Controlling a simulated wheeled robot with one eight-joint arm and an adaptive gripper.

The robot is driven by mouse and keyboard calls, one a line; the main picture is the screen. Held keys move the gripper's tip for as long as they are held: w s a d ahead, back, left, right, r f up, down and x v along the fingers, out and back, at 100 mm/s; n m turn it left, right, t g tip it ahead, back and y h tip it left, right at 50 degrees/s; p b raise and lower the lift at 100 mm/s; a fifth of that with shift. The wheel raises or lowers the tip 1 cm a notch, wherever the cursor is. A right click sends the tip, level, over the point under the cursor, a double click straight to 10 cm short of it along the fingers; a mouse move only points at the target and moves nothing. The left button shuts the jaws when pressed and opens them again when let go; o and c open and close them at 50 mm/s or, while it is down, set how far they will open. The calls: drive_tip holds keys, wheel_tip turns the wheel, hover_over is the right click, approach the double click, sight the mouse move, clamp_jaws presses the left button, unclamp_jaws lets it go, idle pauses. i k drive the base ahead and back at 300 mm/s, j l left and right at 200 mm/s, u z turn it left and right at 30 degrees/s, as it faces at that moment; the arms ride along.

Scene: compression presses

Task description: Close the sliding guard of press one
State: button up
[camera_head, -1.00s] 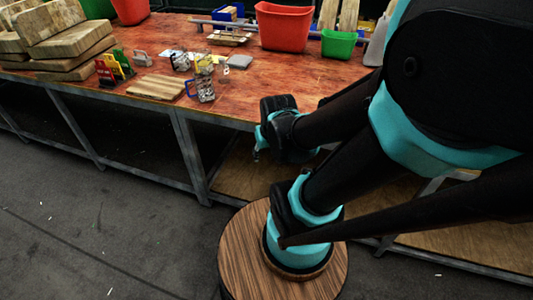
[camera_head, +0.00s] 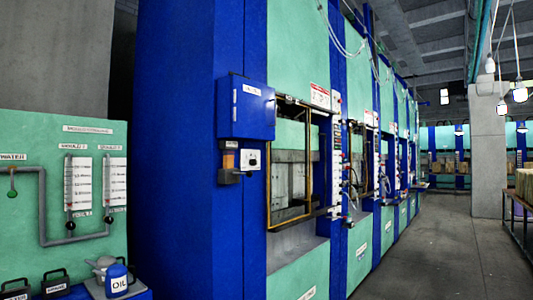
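The nearest press (camera_head: 180,150) in a row of blue and green presses fills the middle of the head view. Its number cannot be read. A yellow-brown framed guard (camera_head: 309,160) stands at its front opening, right of a blue control box (camera_head: 247,108). Grey press parts show through the frame, and a dark gap shows to its right. I cannot tell exactly how far the guard covers the opening. My gripper and arm are out of view.
More presses (camera_head: 359,160) recede to the right along a clear grey aisle (camera_head: 440,240). A green panel with pipes (camera_head: 42,200) stands at left, with an oil can (camera_head: 117,279) in front. A concrete pillar (camera_head: 487,150) and a rack (camera_head: 520,215) are at right.

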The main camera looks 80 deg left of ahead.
sight(294, 161)
drive_tip(key=u, duration=2.75)
drive_tip(key=i+l, duration=0.1)
drive_tip(key=i, duration=1.35)
